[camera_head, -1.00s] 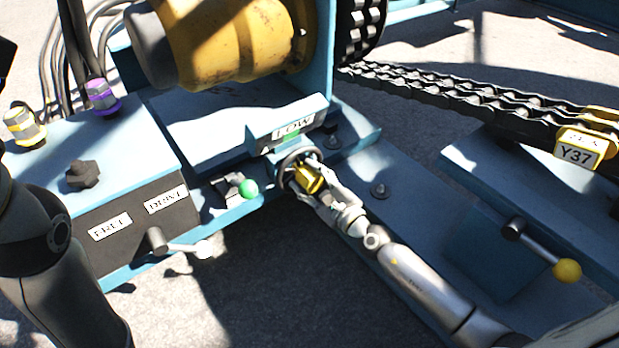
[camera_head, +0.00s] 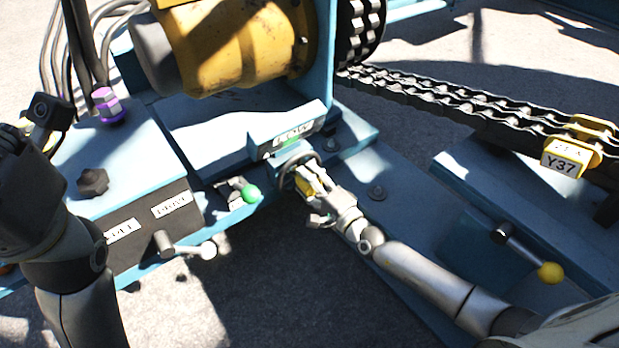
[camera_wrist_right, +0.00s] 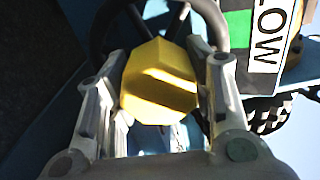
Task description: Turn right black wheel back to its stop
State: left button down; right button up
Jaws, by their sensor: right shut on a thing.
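The black wheel (camera_head: 283,178) is a thin dark ring below the LOW label, with a yellow faceted hub (camera_head: 304,187) in its middle. In the right wrist view the black rim (camera_wrist_right: 98,32) curves behind the yellow hub (camera_wrist_right: 160,82). My right gripper (camera_head: 306,180) comes in from the lower right. Its two fingers (camera_wrist_right: 158,75) lie on either side of the hub, shut on it, with their tips near the rim. The fingers hide part of the wheel. My left arm stands at the left of the head view; its fingers do not show.
A green-knobbed lever (camera_head: 251,194) is just left of the wheel. A white-knobbed lever (camera_head: 208,250) sits on the control box (camera_head: 150,230). A yellow-knobbed lever (camera_head: 550,272) is at the right, below the chain (camera_head: 450,105). A yellow drum (camera_head: 235,45) overhangs behind.

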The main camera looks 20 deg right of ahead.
jog(key=shift+n, duration=0.3)
jog(key=o, duration=1.4)
jog(key=shift+c, duration=0.2)
jog(key=shift+s, duration=0.15)
jog(key=v, duration=1.1)
jog(key=shift+s, duration=0.4)
jog(key=shift+d, duration=0.1)
